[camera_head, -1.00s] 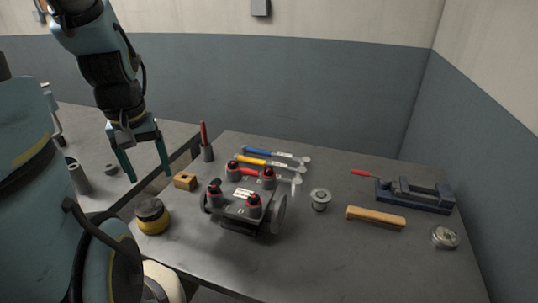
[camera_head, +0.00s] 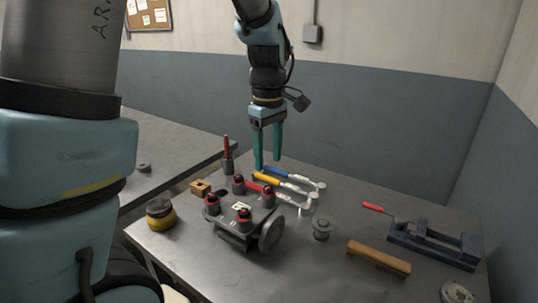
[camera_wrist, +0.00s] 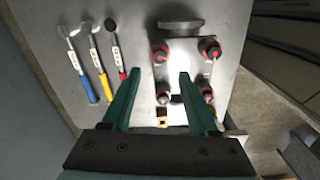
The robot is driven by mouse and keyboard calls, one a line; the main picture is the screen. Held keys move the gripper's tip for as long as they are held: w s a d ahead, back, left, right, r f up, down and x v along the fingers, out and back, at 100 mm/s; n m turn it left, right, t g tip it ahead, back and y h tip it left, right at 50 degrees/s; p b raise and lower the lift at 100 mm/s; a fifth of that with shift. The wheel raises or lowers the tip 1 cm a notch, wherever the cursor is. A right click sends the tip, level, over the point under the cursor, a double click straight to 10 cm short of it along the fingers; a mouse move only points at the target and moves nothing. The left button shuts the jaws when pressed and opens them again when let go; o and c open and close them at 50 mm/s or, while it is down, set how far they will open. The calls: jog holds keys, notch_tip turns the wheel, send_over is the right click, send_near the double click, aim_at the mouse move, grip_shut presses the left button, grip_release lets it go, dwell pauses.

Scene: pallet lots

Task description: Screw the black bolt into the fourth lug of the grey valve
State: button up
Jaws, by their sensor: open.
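The grey valve (camera_head: 230,226) stands on the bench, with a round flange (camera_head: 271,233) on its right side. I cannot tell which is the fourth lug, and I see no separate loose black bolt. My gripper (camera_head: 268,165) is open, empty and pointing down, above and behind the valve.
Hammers with blue, yellow and red handles (camera_head: 288,186) lie behind the valve. A wooden block (camera_head: 200,187), a yellow-black round item (camera_head: 160,213) and a red-handled tool (camera_head: 226,150) stand left. A metal spool (camera_head: 321,229), wooden bar (camera_head: 379,258) and blue vise (camera_head: 432,245) are right.

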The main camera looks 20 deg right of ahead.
aim_at(268, 187)
notch_tip(268, 187, down, 5)
jog(key=b, duration=0.4)
jog(key=shift+r, duration=0.1)
jog(key=shift+f+b, duration=0.55)
jog(key=shift+f, duration=0.8)
grip_shut()
